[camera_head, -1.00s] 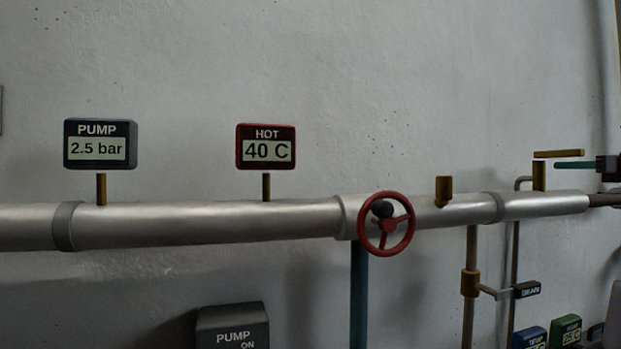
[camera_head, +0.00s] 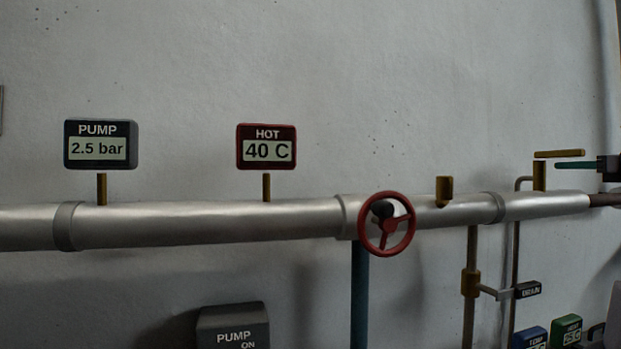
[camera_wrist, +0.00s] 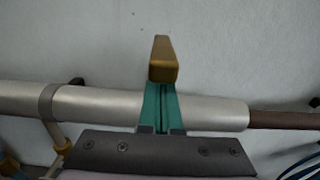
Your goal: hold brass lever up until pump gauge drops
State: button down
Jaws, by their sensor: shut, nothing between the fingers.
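The brass lever (camera_head: 560,154) lies about level on top of its brass stem at the far right of the pipe. In the wrist view, the lever (camera_wrist: 163,60) points toward the camera, above my fingertips. My gripper (camera_head: 571,166) has teal fingers, shut and empty, just below the lever; a thin gap seems to show between them in the head view. In the wrist view, the gripper (camera_wrist: 160,88) overlaps the lever's lower edge, so contact is unclear. The pump gauge (camera_head: 101,145), a dark box at left, reads 2.5 bar.
A red HOT gauge (camera_head: 266,147) reads 40 C. A silver pipe (camera_head: 210,224) runs across the wall, with a red handwheel (camera_head: 387,224) in front. A PUMP ON box (camera_head: 233,328) and a DRAIN handle (camera_head: 527,290) sit lower.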

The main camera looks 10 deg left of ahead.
jog(key=shift+r, duration=0.25)
jog(key=shift+r, duration=1.9)
dwell(1.4)
jog(key=shift+f, duration=3.65)
jog(key=v, duration=1)
